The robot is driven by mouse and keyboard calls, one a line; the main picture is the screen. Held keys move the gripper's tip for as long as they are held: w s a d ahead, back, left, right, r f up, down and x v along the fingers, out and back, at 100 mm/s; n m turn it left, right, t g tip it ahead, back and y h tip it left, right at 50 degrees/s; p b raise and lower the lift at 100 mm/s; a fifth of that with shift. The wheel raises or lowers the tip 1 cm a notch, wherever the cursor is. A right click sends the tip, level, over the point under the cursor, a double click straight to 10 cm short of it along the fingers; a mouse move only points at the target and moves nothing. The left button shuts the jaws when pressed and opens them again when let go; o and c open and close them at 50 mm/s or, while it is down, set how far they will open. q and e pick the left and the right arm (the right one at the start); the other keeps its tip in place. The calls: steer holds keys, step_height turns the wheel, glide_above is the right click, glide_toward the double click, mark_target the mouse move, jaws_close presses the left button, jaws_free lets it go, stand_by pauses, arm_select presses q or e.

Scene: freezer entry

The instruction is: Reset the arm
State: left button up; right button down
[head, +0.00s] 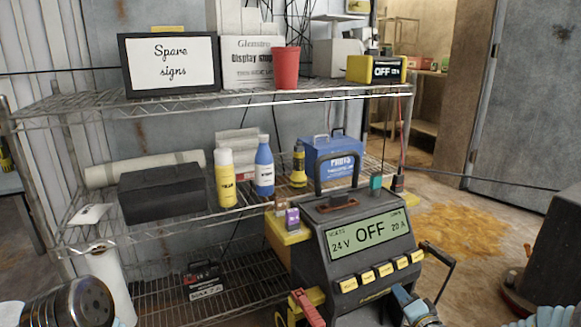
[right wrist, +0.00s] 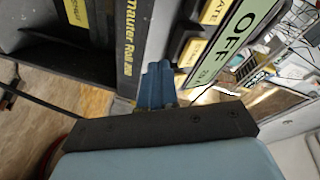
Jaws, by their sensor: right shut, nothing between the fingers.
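My right gripper (head: 408,300) is at the bottom of the head view, just in front of the lower right of a dark charger unit (head: 310,262). Its blue fingers are shut together with nothing between them. In the right wrist view the shut fingers (right wrist: 157,78) point at the charger's front, by its yellow labels and green display (right wrist: 240,35). I cannot tell whether they touch it. The display (head: 370,235) reads 24 V, OFF, 20 A in the head view. My left gripper is not seen.
A wire shelf (head: 240,102) stands behind, with a yellow bottle (head: 226,180), a blue bottle (head: 264,168), a black box (head: 165,190) and a blue parts box (head: 333,158). A red clamp (head: 307,308) hangs at the charger's lower left. Stained floor (head: 450,212) lies open at the right.

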steer(key=s+a+f+n+g+y+p, duration=0.2)
steer(key=s+a+f+n+g+p, duration=0.25)
steer(key=s+a+f+g, duration=0.75)
arm_select(q)
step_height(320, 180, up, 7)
steer(key=p, duration=0.1)
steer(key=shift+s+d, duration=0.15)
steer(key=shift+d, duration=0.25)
arm_select(e)
steer(key=s+a+f+n+g, duration=0.2)
steer(key=s+a+f, duration=0.1)
steer(key=s, duration=0.5)
steer(key=s+a+f+n+g, duration=0.1)
steer(key=s+a+f+n, duration=0.1)
steer(key=s+a, duration=0.3)
steer(key=s+n, duration=0.1)
steer(key=s, duration=0.2)
steer(key=shift+s+a+f+g, duration=0.15)
steer(key=shift+a+f+g, duration=0.1)
steer(key=shift+f+g, duration=0.15)
